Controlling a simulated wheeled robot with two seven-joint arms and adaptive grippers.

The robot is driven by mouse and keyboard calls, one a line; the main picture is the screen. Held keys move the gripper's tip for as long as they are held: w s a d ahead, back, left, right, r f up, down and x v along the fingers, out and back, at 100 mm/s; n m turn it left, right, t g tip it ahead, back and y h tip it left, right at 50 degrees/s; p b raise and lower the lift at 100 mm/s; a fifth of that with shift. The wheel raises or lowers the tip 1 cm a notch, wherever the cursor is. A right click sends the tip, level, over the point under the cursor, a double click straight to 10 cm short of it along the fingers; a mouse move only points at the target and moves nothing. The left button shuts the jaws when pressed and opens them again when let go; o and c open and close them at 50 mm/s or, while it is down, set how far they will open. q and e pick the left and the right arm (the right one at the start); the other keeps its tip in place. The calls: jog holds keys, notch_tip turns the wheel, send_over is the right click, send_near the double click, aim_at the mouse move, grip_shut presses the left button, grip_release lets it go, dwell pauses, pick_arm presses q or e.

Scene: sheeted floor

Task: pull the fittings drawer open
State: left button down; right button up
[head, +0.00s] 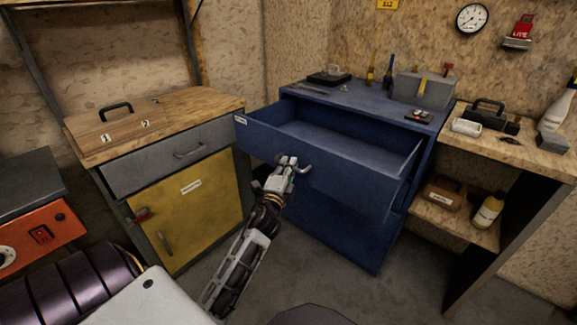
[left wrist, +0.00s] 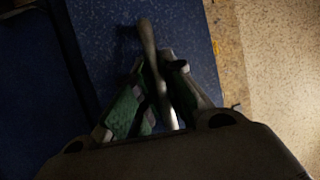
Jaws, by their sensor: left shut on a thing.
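The fittings drawer (head: 345,172) is the top drawer of the blue cabinet (head: 345,222). It stands well out from the cabinet, and the inside that shows looks empty. A small white label is at the left end of its front. My left gripper (head: 287,165) is at the drawer front, shut on the bar handle (head: 306,168). In the left wrist view the handle (left wrist: 147,38) runs between the two fingers (left wrist: 155,85), with the blue drawer front behind. My right gripper is not in view.
Left of the blue cabinet is a workbench with a grey drawer (head: 170,155) and a yellow door (head: 185,210). An orange machine (head: 40,232) is at the far left. A wooden shelf unit (head: 540,160) stands at the right. Bare floor (head: 330,265) lies before the cabinet.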

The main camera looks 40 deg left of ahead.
pick_arm(q)
jog(key=c, duration=1.5)
grip_release()
jog(key=shift+v, duration=3.75)
jog(key=shift+f, duration=0.15)
